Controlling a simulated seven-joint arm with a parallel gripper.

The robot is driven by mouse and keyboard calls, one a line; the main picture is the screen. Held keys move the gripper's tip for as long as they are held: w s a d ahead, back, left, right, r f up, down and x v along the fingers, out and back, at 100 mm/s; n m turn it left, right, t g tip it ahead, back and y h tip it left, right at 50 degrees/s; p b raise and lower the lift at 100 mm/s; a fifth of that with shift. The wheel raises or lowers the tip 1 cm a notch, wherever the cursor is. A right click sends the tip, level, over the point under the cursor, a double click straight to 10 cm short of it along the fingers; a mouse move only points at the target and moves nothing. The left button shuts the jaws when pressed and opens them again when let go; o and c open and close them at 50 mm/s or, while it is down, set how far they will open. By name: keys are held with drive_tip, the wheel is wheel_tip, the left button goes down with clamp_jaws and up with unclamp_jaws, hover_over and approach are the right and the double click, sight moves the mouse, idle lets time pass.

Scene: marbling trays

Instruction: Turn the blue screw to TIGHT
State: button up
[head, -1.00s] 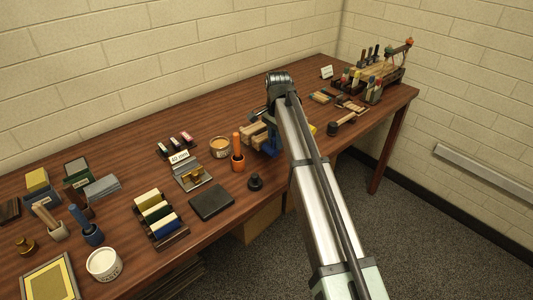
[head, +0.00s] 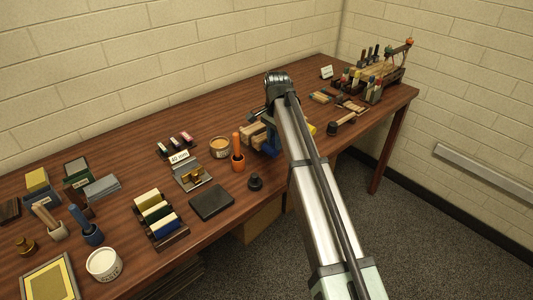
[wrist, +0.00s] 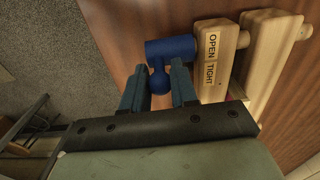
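The blue screw (wrist: 172,48) is in the wrist view, at the end of a pale wooden block with a label reading OPEN and TIGHT (wrist: 212,60). Its handle ends in a round blue knob (wrist: 160,81). My gripper (wrist: 160,74) has its two blue-grey fingers on either side of this knob. The fingers stand apart, with the knob nearly filling the gap. I cannot tell whether both fingers press on it. In the head view, my arm covers most of this spot, and the wooden blocks (head: 253,132) show just left of it.
A second pale wooden block (wrist: 268,55) stands beside the labelled one. In the head view, an orange-handled tool in a cup (head: 238,158), a tub (head: 220,147) and a black knob (head: 255,183) are left of my arm. Carpeted floor lies beyond the table's front edge.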

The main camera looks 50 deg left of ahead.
clamp_jaws()
drive_tip(key=shift+w+f, duration=0.15)
drive_tip(key=shift+w, duration=0.45)
drive_tip(key=shift+w+f, duration=0.2)
drive_tip(key=shift+w, duration=0.15)
drive_tip(key=shift+w+f, duration=0.2)
drive_tip(key=shift+w, duration=0.1)
drive_tip(key=shift+o, duration=1)
unclamp_jaws()
drive_tip(key=shift+s+r, duration=0.2)
drive_tip(key=shift+s, duration=0.1)
